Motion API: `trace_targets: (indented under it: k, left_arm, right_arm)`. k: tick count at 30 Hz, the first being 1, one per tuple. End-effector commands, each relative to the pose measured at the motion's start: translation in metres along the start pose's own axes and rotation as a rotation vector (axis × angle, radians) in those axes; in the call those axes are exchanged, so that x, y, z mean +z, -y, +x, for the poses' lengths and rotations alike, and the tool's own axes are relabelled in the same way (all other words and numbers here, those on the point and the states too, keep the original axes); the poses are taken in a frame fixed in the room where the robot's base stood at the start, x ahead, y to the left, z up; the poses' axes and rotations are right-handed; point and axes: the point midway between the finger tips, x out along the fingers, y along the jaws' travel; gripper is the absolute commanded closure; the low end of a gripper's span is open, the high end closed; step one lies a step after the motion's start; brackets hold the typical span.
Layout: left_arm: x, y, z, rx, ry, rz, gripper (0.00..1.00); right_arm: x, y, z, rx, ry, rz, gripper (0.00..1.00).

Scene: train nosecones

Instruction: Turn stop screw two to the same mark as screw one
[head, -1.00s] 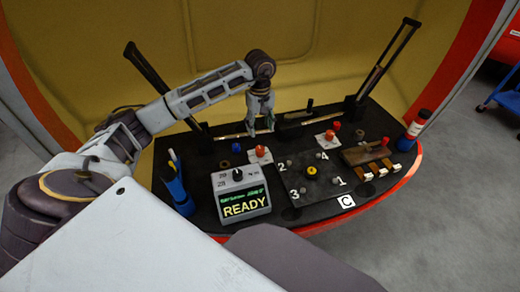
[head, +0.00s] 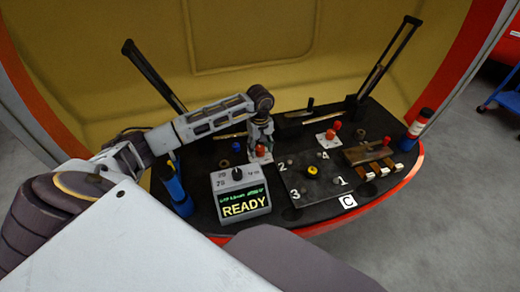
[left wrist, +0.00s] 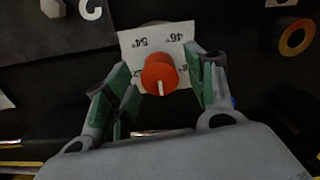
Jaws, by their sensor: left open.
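Two red stop screws stand on white marked cards in the head view: a left screw (head: 261,151) and a right screw (head: 331,134). I cannot tell which is numbered one or two. My left gripper (head: 260,146) is over the left screw, fingers pointing down. In the left wrist view this screw (left wrist: 158,70) sits between the open fingers (left wrist: 163,75), with a visible gap on the left. A white line on it points toward the picture bottom. Its card (left wrist: 150,42) shows upside-down degree marks such as 54 and 46. The right screw's setting is too small to read. My right gripper is out of view.
A grey READY box (head: 240,198) and a blue pen cup (head: 175,190) stand front left. A black numbered plate (head: 325,188) with a yellow knob (head: 312,170) lies in the middle. A wooden block (head: 366,153) and a bottle (head: 415,130) are at right. Black posts rise behind.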

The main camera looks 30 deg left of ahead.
Motion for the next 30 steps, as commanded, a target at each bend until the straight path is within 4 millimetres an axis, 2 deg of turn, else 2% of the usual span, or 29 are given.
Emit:
trace_targets:
  k: [5, 14, 24, 30]
  left_arm:
    - [0.0001, 0.0000, 0.0076, 0.000, 0.000, 0.000, 0.45]
    - [0.0000, 0.0001, 0.0081, 0.000, 0.000, 0.000, 0.46]
    - [0.0000, 0.0000, 0.0079, 0.000, 0.000, 0.000, 0.90]
    - [-0.0001, 0.0001, 0.0077, 0.000, 0.000, -0.006, 0.91]
  right_arm:
    - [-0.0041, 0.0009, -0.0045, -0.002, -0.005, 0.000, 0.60]
    - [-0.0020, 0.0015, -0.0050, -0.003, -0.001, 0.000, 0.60]
    - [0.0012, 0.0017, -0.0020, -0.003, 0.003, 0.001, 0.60]
    - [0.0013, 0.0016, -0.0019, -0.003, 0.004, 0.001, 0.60]
